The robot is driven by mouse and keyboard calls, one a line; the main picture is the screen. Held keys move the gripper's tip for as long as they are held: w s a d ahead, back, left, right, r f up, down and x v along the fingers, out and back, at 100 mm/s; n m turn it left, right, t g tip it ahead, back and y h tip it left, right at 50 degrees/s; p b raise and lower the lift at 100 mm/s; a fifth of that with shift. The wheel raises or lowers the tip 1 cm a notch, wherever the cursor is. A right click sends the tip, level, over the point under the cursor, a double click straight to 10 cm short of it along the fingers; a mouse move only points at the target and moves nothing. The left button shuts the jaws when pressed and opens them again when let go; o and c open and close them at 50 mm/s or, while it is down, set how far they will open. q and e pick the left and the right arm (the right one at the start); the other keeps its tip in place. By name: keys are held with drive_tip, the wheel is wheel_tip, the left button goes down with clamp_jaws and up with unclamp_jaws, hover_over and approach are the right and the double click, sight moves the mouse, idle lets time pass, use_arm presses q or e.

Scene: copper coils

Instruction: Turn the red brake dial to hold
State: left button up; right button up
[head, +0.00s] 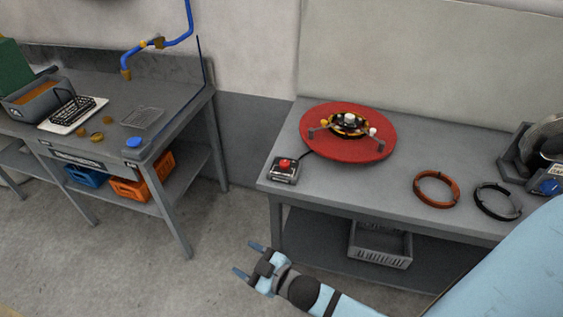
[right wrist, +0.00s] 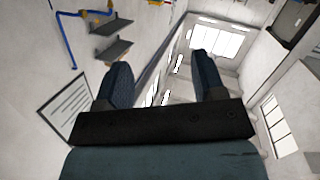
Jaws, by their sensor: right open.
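The red brake dial (head: 285,163) is a small red knob on a grey box (head: 284,175) at the left front corner of the right-hand table. Its setting is too small to read. A cable runs from the box to a red round turntable (head: 340,151) with a central hub and arms. My right gripper (head: 247,259) is open and empty, in front of the table's left end and apart from the dial. Its two fingers also show in the right wrist view (right wrist: 163,82), with nothing between them. My left gripper is not in view.
The right-hand table (head: 390,185) also bears a copper coil ring (head: 436,189), a black ring (head: 497,201) and a machine (head: 540,150) at right. A grey crate (head: 380,246) is on its lower shelf. A left workbench (head: 182,102) stands apart, with floor between.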

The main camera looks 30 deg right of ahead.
drive_tip(key=w+a+r+n+g+y+b, duration=0.35)
drive_tip(key=w+n+y, duration=0.2)
drive_tip(key=n, duration=0.45)
drive_tip(key=w+a+r+n+g+y+b, duration=0.25)
drive_tip(key=w+a+n+g+y, duration=0.35)
drive_tip(key=n, duration=0.5)
drive_tip(key=n+g+h+b, duration=0.6)
drive_tip(key=n+h+b, duration=0.25)
drive_tip(key=h, duration=0.95)
approach(285, 162)
drive_tip(key=shift+t, duration=0.25)
wheel_tip(285, 162, down, 8)
drive_tip(key=shift+s+f+b, duration=0.15)
drive_tip(key=shift+f+b, duration=0.1)
drive_tip(key=shift+b, duration=0.3)
drive_tip(key=shift+f, duration=0.5)
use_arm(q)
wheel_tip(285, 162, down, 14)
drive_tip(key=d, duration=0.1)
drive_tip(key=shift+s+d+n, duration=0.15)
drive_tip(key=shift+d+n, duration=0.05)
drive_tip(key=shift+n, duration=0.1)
